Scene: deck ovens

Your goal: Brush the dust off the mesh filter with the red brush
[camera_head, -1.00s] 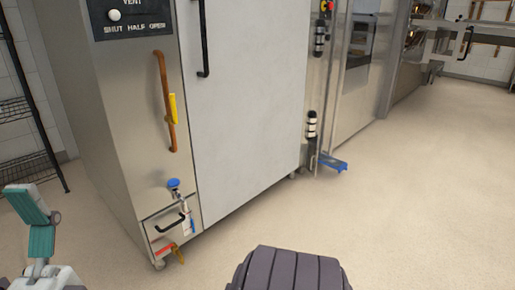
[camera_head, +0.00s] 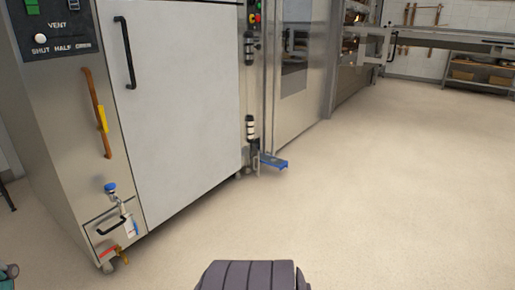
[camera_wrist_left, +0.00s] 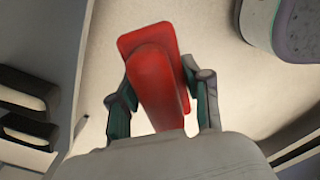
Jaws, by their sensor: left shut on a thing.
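My left gripper (camera_wrist_left: 160,100) is shut on a red object, which looks like the red brush (camera_wrist_left: 155,75), in the left wrist view. The red body sits between the two teal fingers and widens to a flat end at the top of the picture. No bristles can be made out. In the head view only a small teal piece of my left arm or gripper shows at the lower left edge. My right gripper is not in view. I cannot make out the mesh filter in either view.
A tall steel cabinet (camera_head: 59,113) with a grey door (camera_head: 178,105) stands at left. Low on it are a blue knob (camera_head: 110,188) and a drawer handle (camera_head: 111,227). A blue pedal-like part (camera_head: 272,162) juts out near the floor. The floor (camera_head: 400,200) at right is clear.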

